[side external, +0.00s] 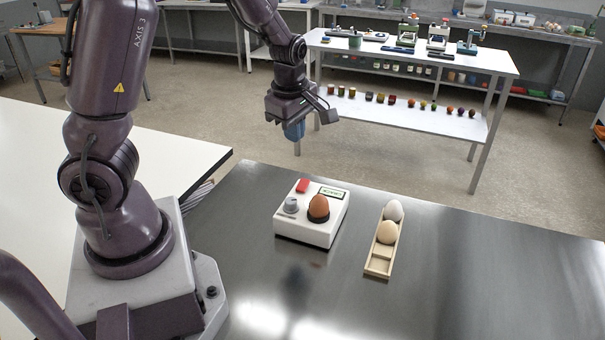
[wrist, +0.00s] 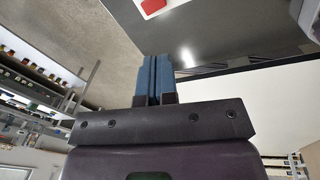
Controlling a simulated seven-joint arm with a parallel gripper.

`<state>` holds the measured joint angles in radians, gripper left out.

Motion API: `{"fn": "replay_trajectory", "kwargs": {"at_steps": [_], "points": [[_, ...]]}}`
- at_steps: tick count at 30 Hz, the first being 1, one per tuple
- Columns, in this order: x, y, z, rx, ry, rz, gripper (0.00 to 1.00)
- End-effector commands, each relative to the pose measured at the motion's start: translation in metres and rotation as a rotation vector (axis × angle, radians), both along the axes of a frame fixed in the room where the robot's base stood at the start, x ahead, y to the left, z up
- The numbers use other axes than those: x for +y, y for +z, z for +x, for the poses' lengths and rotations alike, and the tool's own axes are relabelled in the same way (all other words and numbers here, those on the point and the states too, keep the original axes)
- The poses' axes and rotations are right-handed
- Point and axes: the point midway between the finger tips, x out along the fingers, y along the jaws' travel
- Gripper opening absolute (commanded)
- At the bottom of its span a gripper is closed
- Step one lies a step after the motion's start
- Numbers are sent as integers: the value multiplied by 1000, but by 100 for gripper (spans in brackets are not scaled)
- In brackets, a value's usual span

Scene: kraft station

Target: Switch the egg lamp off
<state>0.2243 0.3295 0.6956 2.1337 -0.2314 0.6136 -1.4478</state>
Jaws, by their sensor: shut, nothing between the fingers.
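The egg lamp (side external: 305,232) is a white box on the dark metal table. It has a red switch (side external: 303,186), a grey knob (side external: 291,205), a small greenish display (side external: 331,193) and a brown egg (side external: 318,206) in a dark holder. I cannot tell whether it is lit. My gripper (side external: 293,131), with blue fingers, is in the air above and beyond the box, apart from it. In the wrist view its fingers (wrist: 154,60) are closed together and empty. A corner of the white box (wrist: 176,3) and the red switch (wrist: 152,5) show at that view's top edge.
A wooden tray (side external: 377,265) with two pale eggs (side external: 388,231) stands right of the lamp. The metal table (side external: 480,280) is clear further right. A white table (side external: 165,160) adjoins on the left. A shelved white bench (side external: 400,115) stands behind, across the floor.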

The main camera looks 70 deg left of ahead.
Motion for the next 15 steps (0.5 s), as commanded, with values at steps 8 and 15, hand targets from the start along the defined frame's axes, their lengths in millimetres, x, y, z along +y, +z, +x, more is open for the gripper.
{"fn": "replay_trajectory", "kwargs": {"at_steps": [8,15], "points": [[5,5,9,-85,276,-18,0],[4,5,9,-87,294,-21,0]]}}
